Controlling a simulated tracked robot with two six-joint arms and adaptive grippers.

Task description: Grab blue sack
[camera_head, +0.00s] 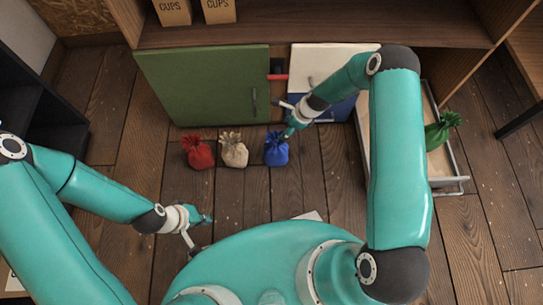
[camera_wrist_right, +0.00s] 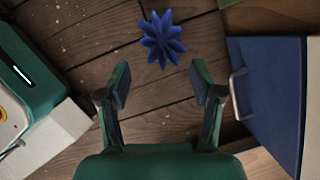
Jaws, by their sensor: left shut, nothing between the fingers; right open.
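The blue sack (camera_head: 276,152) stands on the wooden floor, at the right end of a short row of sacks. In the right wrist view, its gathered blue top (camera_wrist_right: 162,38) shows beyond the fingertips, roughly centred between them. My right gripper (camera_head: 286,119) is above and just behind the sack in the head view. It is open and empty, with its two fingers (camera_wrist_right: 161,80) apart. My left gripper (camera_head: 204,224) is shut and empty, low over the floor, in front of the red sack and well away from the blue one.
A beige sack (camera_head: 234,152) and a red sack (camera_head: 199,153) stand left of the blue one. A green door (camera_head: 200,85) and a blue front with a handle (camera_wrist_right: 268,95) lie behind. A green sack (camera_head: 437,133) is at the open drawer (camera_head: 455,160) on the right.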

